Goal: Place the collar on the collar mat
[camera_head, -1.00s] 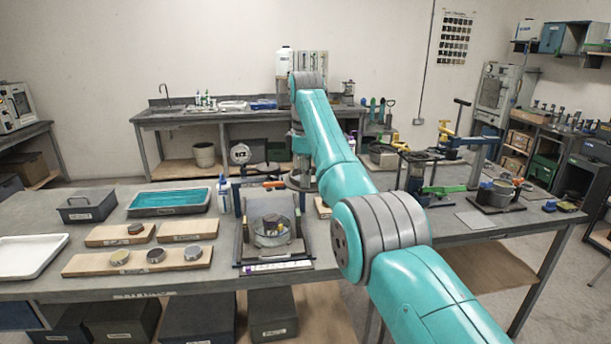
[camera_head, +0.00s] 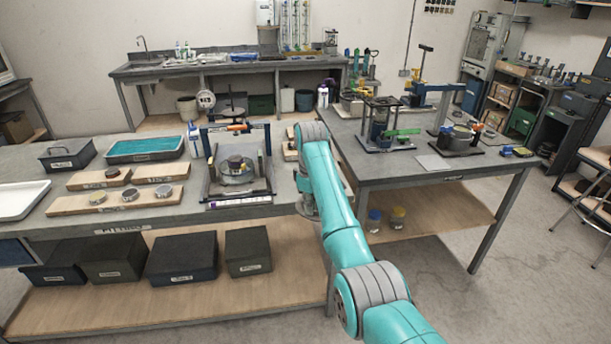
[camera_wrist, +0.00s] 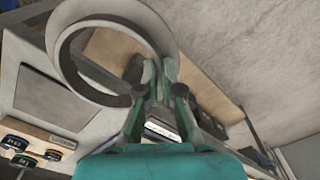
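The collar (camera_wrist: 68,55), a wide pale grey ring, fills the upper left of the wrist view. My gripper (camera_wrist: 155,85) is shut on one side of its wall, and the ring is held in the air, tilted in the picture. A flat grey square (camera_wrist: 58,95) lies below it on a lighter surface; it looks like the collar mat. In the head view a plain grey mat (camera_head: 433,163) lies on the right-hand table. In the head view the gripper and collar cannot be made out clearly beside my arm.
A framed fixture with a round vessel (camera_head: 235,170) stands on the left table. Small lidded pots (camera_wrist: 15,147) show in the wrist view.

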